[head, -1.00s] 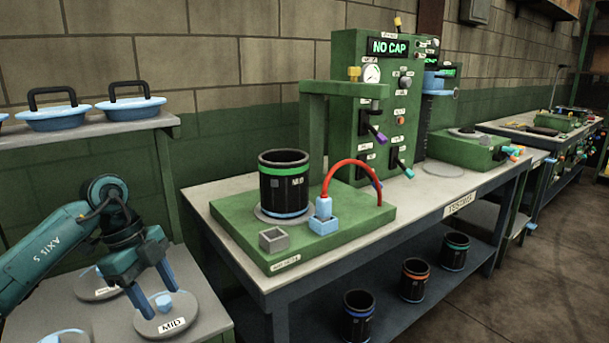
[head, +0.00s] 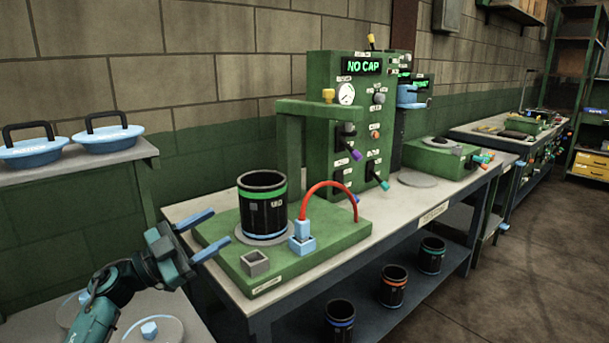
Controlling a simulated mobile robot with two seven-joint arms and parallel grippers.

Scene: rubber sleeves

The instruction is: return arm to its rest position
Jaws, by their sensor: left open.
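My left gripper (head: 219,227) is in the lower left of the head view, on the teal arm that comes in from the bottom left. Its two blue fingers are spread apart, point right and have nothing between them. In the picture they show just left of the green base plate (head: 330,246) on the bench; I cannot tell the exact gap. Below the gripper, a grey disc with a blue knob (head: 149,329) lies on the low table, partly cut off by the frame. My right gripper does not show.
The green test panel (head: 350,115) reads NO CAP. Several sleeves stand on the lower shelf.

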